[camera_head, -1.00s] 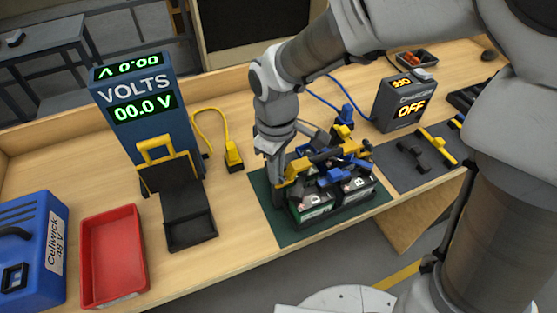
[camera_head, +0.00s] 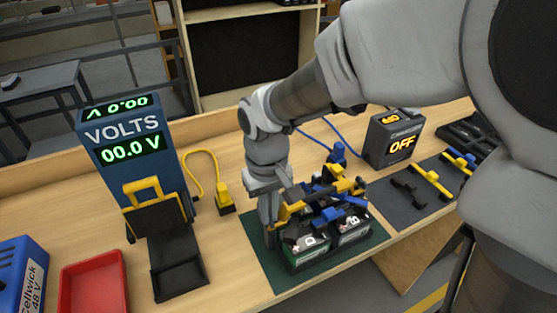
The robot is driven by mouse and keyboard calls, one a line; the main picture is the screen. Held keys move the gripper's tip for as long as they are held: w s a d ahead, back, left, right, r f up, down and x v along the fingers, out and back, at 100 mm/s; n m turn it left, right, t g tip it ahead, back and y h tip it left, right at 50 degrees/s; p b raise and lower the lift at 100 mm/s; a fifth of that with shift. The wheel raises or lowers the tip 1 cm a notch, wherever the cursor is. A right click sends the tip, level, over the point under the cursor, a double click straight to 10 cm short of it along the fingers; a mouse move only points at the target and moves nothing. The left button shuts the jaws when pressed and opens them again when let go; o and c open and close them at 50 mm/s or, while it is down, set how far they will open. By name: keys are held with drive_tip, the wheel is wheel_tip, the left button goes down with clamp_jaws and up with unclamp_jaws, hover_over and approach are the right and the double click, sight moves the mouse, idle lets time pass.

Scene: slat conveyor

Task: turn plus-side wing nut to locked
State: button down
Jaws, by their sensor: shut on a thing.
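My gripper (camera_head: 277,213) points down at the left end of the battery pack. It appears shut on a small yellow part there, which seems to be the plus-side wing nut (camera_head: 284,212); the fingers hide much of it, so its angle cannot be read. Two dark batteries, a left one (camera_head: 306,258) and a right one (camera_head: 352,234), stand side by side on a green mat (camera_head: 268,270). Yellow and blue clamp parts (camera_head: 327,214) lie across their tops.
A voltmeter (camera_head: 118,152) reads 00.0 V, with a yellow-handled black stand before it. A yellow plug (camera_head: 224,198) lies left of my arm. The charger (camera_head: 394,142) shows OFF. Yellow and black tools (camera_head: 430,181) lie on a grey mat. A red tray (camera_head: 92,285) is at left.

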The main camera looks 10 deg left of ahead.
idle(0.3)
drive_tip(key=c, duration=1)
unclamp_jaws()
